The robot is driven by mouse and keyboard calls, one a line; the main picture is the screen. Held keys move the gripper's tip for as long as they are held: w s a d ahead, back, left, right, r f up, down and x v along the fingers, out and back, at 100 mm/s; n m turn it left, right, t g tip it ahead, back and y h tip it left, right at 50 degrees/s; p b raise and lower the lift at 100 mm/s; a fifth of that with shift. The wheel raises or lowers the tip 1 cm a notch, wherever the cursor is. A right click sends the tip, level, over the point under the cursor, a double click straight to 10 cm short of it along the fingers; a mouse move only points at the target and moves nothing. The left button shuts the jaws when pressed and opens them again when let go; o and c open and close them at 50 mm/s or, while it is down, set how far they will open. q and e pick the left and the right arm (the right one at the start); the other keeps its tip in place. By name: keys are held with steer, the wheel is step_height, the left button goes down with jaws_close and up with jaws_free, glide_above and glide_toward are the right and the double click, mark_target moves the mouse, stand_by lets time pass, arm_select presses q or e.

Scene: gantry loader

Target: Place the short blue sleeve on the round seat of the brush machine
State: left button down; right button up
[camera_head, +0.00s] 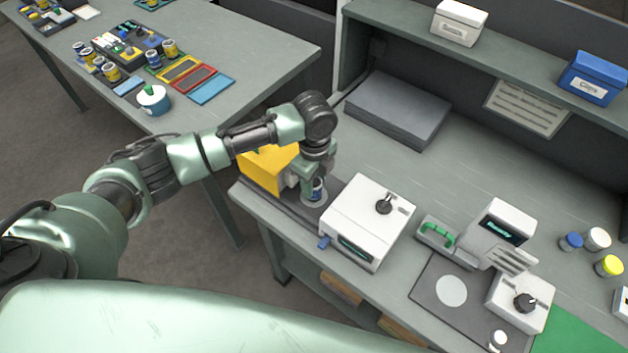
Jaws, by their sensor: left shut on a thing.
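My left gripper (308,184) points down at the left end of the workbench. It is shut on a small blue sleeve (318,189), partly hidden by the fingers. The sleeve is upright over a pale round seat (311,203). I cannot tell whether it touches the seat. The seat lies on a dark base between a yellow block (264,170) and a white machine box (365,222) with a black knob, which looks like the brush machine. My right gripper is not in view.
Another white device (495,235) with a green handle and a dark mat with a pale disc (451,290) stand to the right. Several capped jars stand at the far right. A grey slab (398,108) lies behind. A side table (262,52) holds trays and small jars.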

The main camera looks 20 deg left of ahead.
arm_select(q)
steer(key=c, duration=0.9)
jaws_free()
steer(key=shift+f, duration=0.1)
step_height(320, 180, up, 12)
steer(key=b, duration=0.3)
